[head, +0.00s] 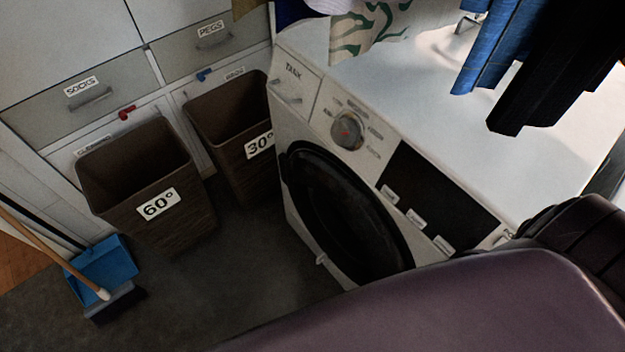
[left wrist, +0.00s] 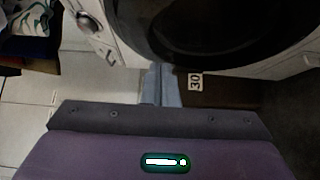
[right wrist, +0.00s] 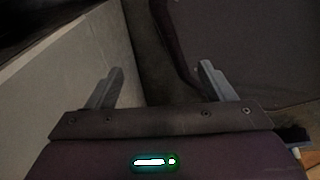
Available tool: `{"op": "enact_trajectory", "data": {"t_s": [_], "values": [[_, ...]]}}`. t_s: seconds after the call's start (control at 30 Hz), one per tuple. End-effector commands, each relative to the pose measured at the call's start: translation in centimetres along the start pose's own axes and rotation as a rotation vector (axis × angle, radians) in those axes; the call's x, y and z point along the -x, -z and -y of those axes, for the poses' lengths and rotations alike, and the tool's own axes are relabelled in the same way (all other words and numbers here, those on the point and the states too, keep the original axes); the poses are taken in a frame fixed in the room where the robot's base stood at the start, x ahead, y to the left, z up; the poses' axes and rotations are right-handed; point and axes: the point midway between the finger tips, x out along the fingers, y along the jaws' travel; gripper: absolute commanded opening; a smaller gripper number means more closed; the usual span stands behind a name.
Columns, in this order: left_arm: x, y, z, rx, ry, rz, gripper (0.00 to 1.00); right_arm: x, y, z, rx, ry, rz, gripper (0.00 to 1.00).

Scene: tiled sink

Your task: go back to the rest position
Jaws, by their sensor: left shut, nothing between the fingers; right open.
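My left gripper (left wrist: 161,84) shows in the left wrist view with its two grey fingers together and nothing between them. It is in front of the washing machine (left wrist: 120,30), and a basket labelled 30° (left wrist: 215,92) is just beyond its fingertips. My right gripper (right wrist: 157,85) shows in the right wrist view with its fingers wide apart and empty. A pale vertical panel is to its left and a dark surface lies beyond it. Neither gripper's fingers show in the head view, where a purple part of my arm covers the lower right.
In the head view, the white washing machine (head: 345,85) has its round dark door shut. Two brown baskets, marked 60° (head: 125,165) and 30° (head: 225,120), stand by the drawers. A blue dustpan (head: 104,262) and brush are at lower left. Clothes (head: 490,45) hang at upper right. Floor between is clear.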

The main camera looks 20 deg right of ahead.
Motion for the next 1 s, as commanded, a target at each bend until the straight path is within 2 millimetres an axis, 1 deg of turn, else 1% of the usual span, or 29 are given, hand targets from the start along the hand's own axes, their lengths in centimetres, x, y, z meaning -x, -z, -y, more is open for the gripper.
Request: {"op": "enact_trajectory", "data": {"t_s": [0.2,0.27,0.37,0.47,0.5,0.57,0.6,0.67,0.7,0.77,0.8,0.87,0.9,1.0], "values": [[0.1,-0.1,0.0,0.0,0.0,0.0,0.0,0.0,-0.1,0.0,0.0,0.0,0.0,0.76],[0.1,0.0,0.3,-0.01,0.009,0.003,0.0,0.0,-0.1,0.0,0.0,0.0,0.0,0.76],[0.6,0.4,2.7,-0.075,0.074,0.027,0.0,0.0,-0.1,0.0,0.0,0.001,0.001,0.76],[1.7,1.6,7.7,-0.217,0.214,0.083,0.0,0.0,-0.2,0.1,0.0,0.001,0.002,0.76],[2.6,2.4,10.2,-0.29,0.287,0.114,0.0,0.0,-0.2,0.1,0.0,0.001,0.002,0.76],[4.1,4.0,14.2,-0.405,0.408,0.171,0.0,0.0,-0.2,0.1,0.0,0.002,0.002,0.76],[5.4,5.2,16.9,-0.48,0.491,0.212,0.0,0.0,-0.2,0.1,0.0,0.002,0.002,0.76],[7.5,7.2,20.5,-0.584,0.613,0.276,0.0,0.0,-0.2,0.1,0.0,0.002,0.002,0.76],[9.1,8.7,22.7,-0.649,0.694,0.323,0.0,0.0,-0.2,0.1,0.0,0.002,0.002,0.76],[11.6,11.1,25.6,-0.737,0.815,0.396,0.0,0.0,-0.2,0.1,0.0,0.002,0.002,0.76],[13.5,12.6,27.4,-0.787,0.894,0.449,0.0,0.0,-0.2,0.2,0.0,0.003,0.002,0.76],[16.2,14.9,29.5,-0.851,1.004,0.527,0.0,0.0,-0.2,0.2,0.0,0.003,0.002,0.76],[17.9,16.3,30.6,-0.882,1.071,0.577,0.0,0.0,-0.2,0.3,-0.001,0.004,0.002,0.76],[21.7,19.2,32.4,-0.934,1.208,0.693,0.0,0.0,-0.2,0.4,-0.001,0.005,0.002,0.76]]}}
